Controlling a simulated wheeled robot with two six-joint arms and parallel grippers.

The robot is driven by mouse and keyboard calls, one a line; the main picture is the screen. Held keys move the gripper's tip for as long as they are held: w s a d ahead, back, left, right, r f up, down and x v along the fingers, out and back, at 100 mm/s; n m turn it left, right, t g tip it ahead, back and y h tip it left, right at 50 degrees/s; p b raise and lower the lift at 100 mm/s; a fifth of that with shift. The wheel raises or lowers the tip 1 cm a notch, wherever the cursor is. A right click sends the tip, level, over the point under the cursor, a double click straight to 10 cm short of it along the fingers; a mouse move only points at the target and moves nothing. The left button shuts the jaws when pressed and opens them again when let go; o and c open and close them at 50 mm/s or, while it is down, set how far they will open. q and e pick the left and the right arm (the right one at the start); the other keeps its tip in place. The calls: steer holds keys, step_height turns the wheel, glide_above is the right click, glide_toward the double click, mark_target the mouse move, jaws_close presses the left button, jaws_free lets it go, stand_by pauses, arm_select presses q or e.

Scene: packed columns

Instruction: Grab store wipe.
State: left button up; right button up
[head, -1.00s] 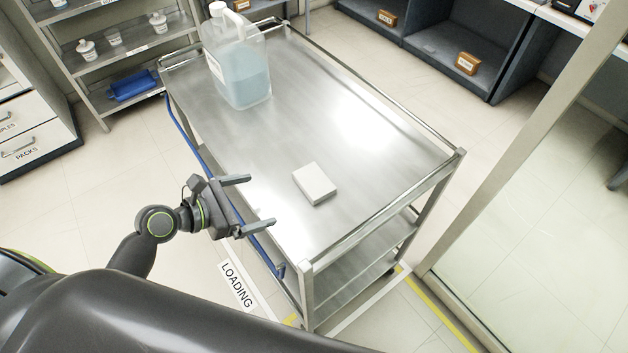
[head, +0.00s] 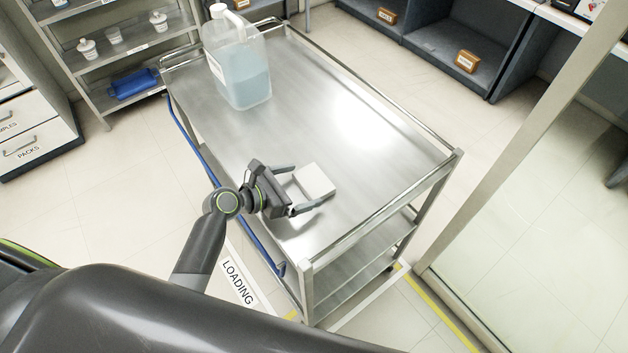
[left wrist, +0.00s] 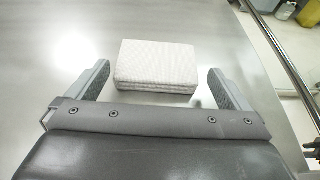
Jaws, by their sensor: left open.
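The wipe is a small white folded stack (head: 315,181) lying flat on the steel cart top (head: 330,120). It also shows in the left wrist view (left wrist: 155,65), just ahead of and between the finger lines. My left gripper (head: 303,189) is open, its two fingers pointing at the wipe, one toward each side. In the left wrist view the gripper (left wrist: 155,82) has a gap on both sides of the wipe, wider on neither side by much. It holds nothing. My right gripper is not in view.
A large jug of pale blue liquid (head: 240,75) stands at the cart's far left. Raised rails (head: 375,90) edge the cart. A shelf rack with cups and a blue item (head: 133,83) stands at the back left. A glass panel (head: 550,230) is at the right.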

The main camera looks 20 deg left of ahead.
mark_target(314, 180)
arm_select(q)
steer(key=shift+w+d+f, duration=0.15)
steer(key=shift+w+d, duration=0.2)
steer(key=shift+w, duration=0.15)
steer(key=p+x, duration=0.1)
steer(key=x, duration=0.3)
steer(key=shift+a, duration=0.1)
steer(key=c, duration=0.7)
